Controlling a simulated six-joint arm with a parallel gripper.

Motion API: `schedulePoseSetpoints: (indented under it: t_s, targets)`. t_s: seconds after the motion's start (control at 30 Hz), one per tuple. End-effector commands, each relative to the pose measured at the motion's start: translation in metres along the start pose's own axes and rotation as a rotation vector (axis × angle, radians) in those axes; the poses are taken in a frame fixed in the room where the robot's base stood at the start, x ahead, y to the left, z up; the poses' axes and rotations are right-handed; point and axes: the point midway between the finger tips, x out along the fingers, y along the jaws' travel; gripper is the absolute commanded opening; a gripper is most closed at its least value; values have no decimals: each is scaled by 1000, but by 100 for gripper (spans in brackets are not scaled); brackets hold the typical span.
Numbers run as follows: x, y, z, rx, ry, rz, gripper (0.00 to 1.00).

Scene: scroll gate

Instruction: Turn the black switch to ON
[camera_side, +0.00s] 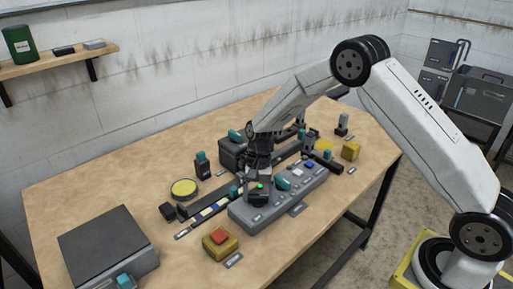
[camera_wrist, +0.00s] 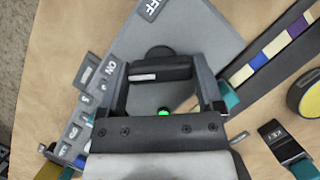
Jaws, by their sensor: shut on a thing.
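The grey control panel (camera_side: 285,205) lies on the table and fills the upper middle of the wrist view. The black switch (camera_wrist: 160,73) is near the panel's left end in the side view. It has a pale mark that lies roughly across the wrist picture, its left end toward the ON label (camera_wrist: 110,68). The OFF label (camera_wrist: 151,8) is at the top. My gripper (camera_wrist: 162,82) points down at the panel, with its fingers shut on the black switch from both sides. In the side view my gripper (camera_side: 257,186) hides most of the switch. A green light (camera_wrist: 163,112) shows beside it.
A striped rail (camera_side: 210,211) runs behind the panel. A red button on a yellow box (camera_side: 220,242) stands in front left, and a grey box (camera_side: 108,245) farther left. A yellow disc (camera_side: 184,188) and a black key switch (camera_side: 202,166) are behind.

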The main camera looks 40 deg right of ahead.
Motion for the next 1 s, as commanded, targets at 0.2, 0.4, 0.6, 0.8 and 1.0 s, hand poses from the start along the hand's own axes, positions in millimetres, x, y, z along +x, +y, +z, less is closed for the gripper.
schedulePoseSetpoints:
  t_s: [0.2,0.4,0.6,0.8,1.0]
  targets:
    - [-1,1,-1,-9,4,3,26]
    - [-1,1,-1,-9,4,3,95]
    - [0,0,-1,-7,3,2,100]
    - [-4,0,-1,-7,3,1,100]
    - [-20,0,-1,-6,3,0,100]
